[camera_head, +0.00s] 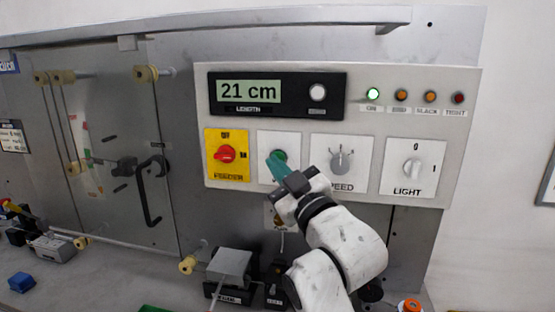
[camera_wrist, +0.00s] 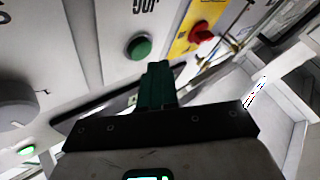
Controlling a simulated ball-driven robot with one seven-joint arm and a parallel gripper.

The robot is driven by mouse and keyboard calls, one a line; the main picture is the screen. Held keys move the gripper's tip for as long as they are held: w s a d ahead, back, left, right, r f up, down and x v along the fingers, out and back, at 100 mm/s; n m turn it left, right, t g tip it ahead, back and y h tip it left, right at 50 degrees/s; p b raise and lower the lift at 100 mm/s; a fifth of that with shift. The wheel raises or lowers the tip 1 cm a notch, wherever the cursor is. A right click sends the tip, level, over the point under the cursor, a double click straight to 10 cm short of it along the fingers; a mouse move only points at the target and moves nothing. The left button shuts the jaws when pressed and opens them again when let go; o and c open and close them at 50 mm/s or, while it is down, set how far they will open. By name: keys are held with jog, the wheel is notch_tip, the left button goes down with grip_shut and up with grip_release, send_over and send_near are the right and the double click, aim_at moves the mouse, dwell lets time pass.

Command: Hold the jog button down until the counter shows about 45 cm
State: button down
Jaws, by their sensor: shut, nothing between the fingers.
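The length counter (camera_head: 248,92) reads 21 cm in the head view. The green jog button (camera_head: 280,156) sits on a white plate below it, partly hidden by my fingers. My gripper (camera_head: 276,166) is shut and empty, its green fingers pointing at the button. In the wrist view the round green button (camera_wrist: 140,47) shows just beyond the shut fingertips (camera_wrist: 158,66). I cannot tell for sure whether the fingertips touch it or whether it is pressed in.
A red rotary switch (camera_head: 225,154) on a yellow plate is left of the button. The speed knob (camera_head: 342,160) and light switch (camera_head: 411,168) are to its right. A green lamp (camera_head: 373,94) is lit. A black handle (camera_head: 150,190) juts out at left.

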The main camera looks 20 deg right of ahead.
jog(key=s+a, duration=0.1)
jog(key=s, duration=0.1)
jog(key=s+a, duration=0.2)
jog(key=shift+p, duration=0.35)
dwell(3.8)
jog(key=s+n, duration=0.1)
jog(key=n, duration=0.5)
jog(key=s+a+n, duration=0.1)
jog(key=n, duration=0.5)
jog(key=s+a+n, duration=0.1)
jog(key=n, duration=0.6)
jog(key=shift+a+f+g+b, duration=0.1)
jog(key=shift+a+g+b, duration=0.05)
jog(key=shift+g+b, duration=0.25)
jog(key=shift+w, duration=0.1)
jog(key=w+d, duration=0.5)
jog(key=w, duration=0.2)
jog(key=shift+b, duration=0.45)
